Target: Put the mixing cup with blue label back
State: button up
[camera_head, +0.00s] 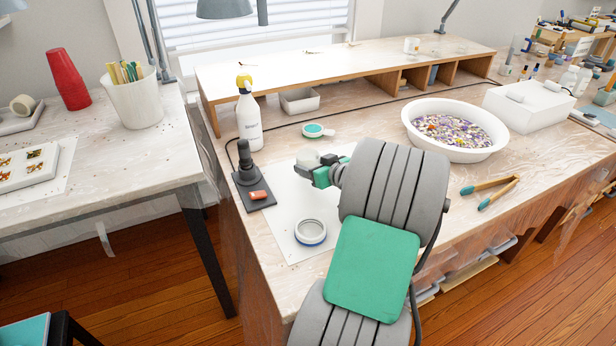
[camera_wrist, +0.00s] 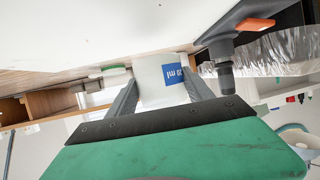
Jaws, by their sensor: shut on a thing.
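The white mixing cup with blue label (camera_wrist: 150,88) is between the two grey fingers of my gripper (camera_wrist: 160,92) in the wrist view, where the picture is upside down. Its blue label (camera_wrist: 173,74) faces the camera and reads partly "ml". My gripper is shut on this cup. In the head view my gripper (camera_head: 322,172) is over the far part of a white sheet (camera_head: 287,208), and the cup shows as a small pale shape (camera_head: 306,159) beyond it. Whether the cup touches the sheet is not clear. My arm hides part of the sheet.
A black stand with an orange piece (camera_head: 258,195) and a spray bottle (camera_head: 248,118) are left. A teal-topped dish (camera_head: 313,130) lies behind; a white basin (camera_head: 455,150) and tongs (camera_head: 490,186) are right.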

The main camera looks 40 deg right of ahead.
jog(key=shift+w+a+f, duration=0.1)
jog(key=shift+w+f, duration=0.2)
jog(key=shift+w, duration=0.05)
jog(key=f, duration=0.3)
jog(key=shift+w, duration=0.2)
jog(key=shift+f, duration=0.25)
jog(key=shift+f, duration=0.1)
jog(key=shift+f+b, duration=0.15)
jog(key=shift+b, duration=0.25)
jog(key=o, duration=1.4)
